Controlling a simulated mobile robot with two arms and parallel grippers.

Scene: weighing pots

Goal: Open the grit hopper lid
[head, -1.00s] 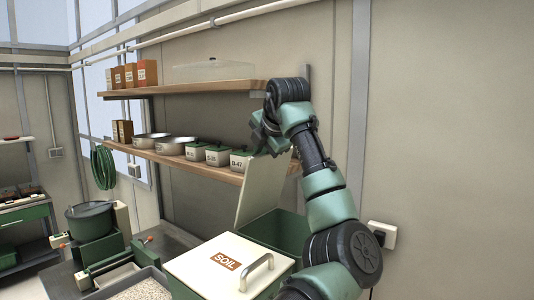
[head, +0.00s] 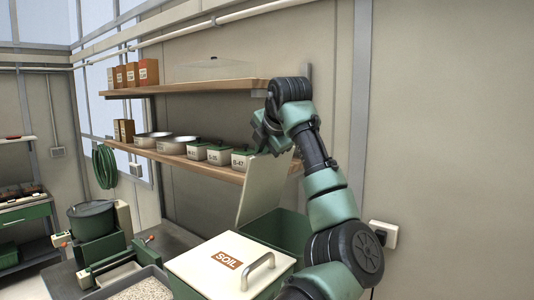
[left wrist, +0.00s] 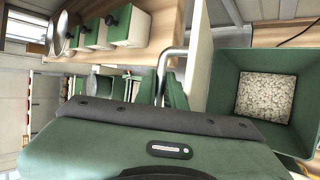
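The grit hopper (head: 292,228) is a green bin at the centre right, behind the soil bin. Its pale lid (head: 258,190) stands raised and steeply tilted, so the hopper is open. In the left wrist view, pale grit (left wrist: 265,97) shows inside the hopper, beside the lid (left wrist: 201,68) seen nearly edge-on. My left gripper (left wrist: 163,88) has its green fingers on either side of the lid's metal handle (left wrist: 164,62) and appears shut on it. In the head view, my left gripper (head: 263,142) is at the lid's upper edge, partly hidden by its own wrist. My right gripper is out of view.
A closed soil bin (head: 222,265) with a metal handle stands in front. A tray of gravel (head: 140,290) and a green pot (head: 92,218) are at left. A wooden shelf (head: 190,162) with pans and labelled green-lidded containers is close behind the raised lid.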

